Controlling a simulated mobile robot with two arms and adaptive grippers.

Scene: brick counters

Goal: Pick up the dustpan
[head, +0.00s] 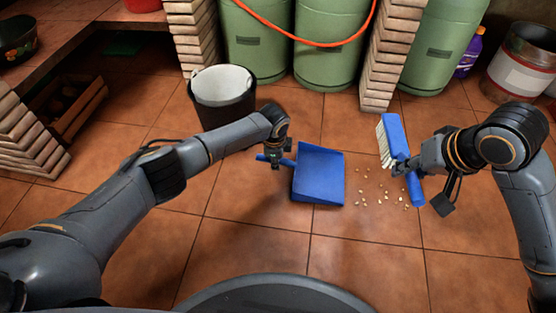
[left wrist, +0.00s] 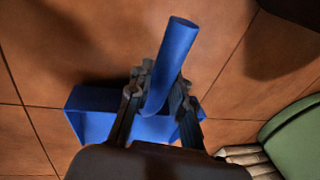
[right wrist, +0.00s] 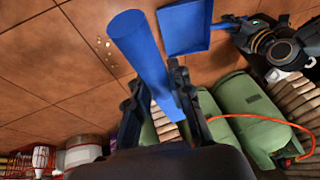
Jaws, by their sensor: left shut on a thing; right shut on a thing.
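The blue dustpan (head: 319,175) is at the middle of the head view, at or just above the tiled floor; I cannot tell which. My left gripper (head: 275,163) is shut on its handle, which sticks out to the left. In the left wrist view the handle (left wrist: 176,50) runs between the fingers (left wrist: 160,103), with the pan (left wrist: 90,104) behind. My right gripper (head: 402,170) is shut on the blue brush (head: 393,136) with pale bristles, right of the dustpan. In the right wrist view the blue handle (right wrist: 138,42) passes between the fingers, and the dustpan (right wrist: 184,28) shows beyond.
Small pale crumbs (head: 380,195) lie on the floor between dustpan and brush. A black bin (head: 222,108) with a white liner stands behind my left arm. Green gas cylinders (head: 328,45), brick pillars (head: 390,60) and a metal can (head: 520,65) line the back.

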